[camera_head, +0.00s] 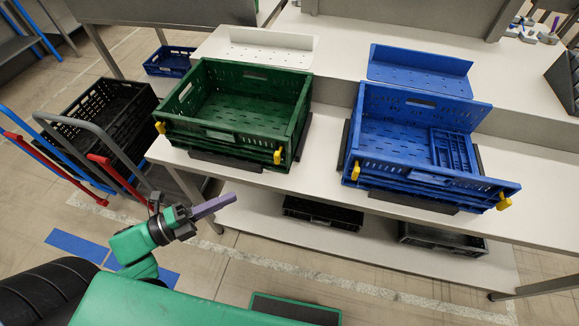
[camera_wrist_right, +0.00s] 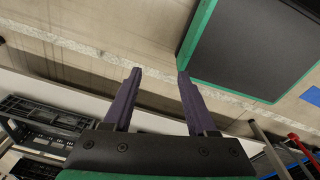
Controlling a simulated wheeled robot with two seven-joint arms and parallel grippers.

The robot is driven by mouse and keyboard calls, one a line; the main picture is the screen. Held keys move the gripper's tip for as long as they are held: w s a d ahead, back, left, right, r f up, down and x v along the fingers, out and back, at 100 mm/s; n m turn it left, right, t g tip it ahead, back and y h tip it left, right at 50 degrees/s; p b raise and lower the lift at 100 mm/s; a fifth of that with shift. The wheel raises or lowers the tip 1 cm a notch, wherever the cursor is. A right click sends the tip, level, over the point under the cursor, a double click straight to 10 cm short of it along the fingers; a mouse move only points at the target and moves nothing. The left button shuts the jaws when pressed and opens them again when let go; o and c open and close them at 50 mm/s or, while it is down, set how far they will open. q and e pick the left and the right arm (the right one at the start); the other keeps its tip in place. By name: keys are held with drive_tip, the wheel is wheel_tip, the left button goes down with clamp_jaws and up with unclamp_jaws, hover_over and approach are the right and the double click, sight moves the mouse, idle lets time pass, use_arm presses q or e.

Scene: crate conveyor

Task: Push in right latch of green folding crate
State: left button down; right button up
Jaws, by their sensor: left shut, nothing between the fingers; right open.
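The green folding crate (camera_head: 236,138) stands on the white bench at centre left, with its walls up. Its right latch (camera_head: 278,155) is a yellow piece at the front right corner and sticks out. A matching yellow left latch (camera_head: 160,127) shows at the front left corner. My left gripper (camera_head: 229,199) is shut and empty, with its purple fingers in front of the bench, below and nearer than the crate and apart from it. My right gripper (camera_wrist_right: 158,73) is open and empty in the right wrist view, above the floor. It does not show in the head view.
A blue folding crate (camera_head: 425,183) with yellow latches stands on the bench to the right, partly folded. White (camera_head: 271,52) and blue (camera_head: 420,75) panels stand behind the crates. Dark crates (camera_head: 322,213) lie on the lower shelf. A trolley with black crates (camera_head: 103,118) is at left.

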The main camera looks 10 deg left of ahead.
sight(279, 153)
use_arm(q)
drive_tip(key=w+d+p, duration=0.1)
drive_tip(key=w+d, duration=0.6)
drive_tip(key=w, duration=0.3)
drive_tip(key=shift+w+p, duration=0.2)
drive_tip(key=shift+p, duration=0.1)
use_arm(e)
drive_tip(key=shift+a+r, duration=0.8)
drive_tip(key=shift+r, duration=0.05)
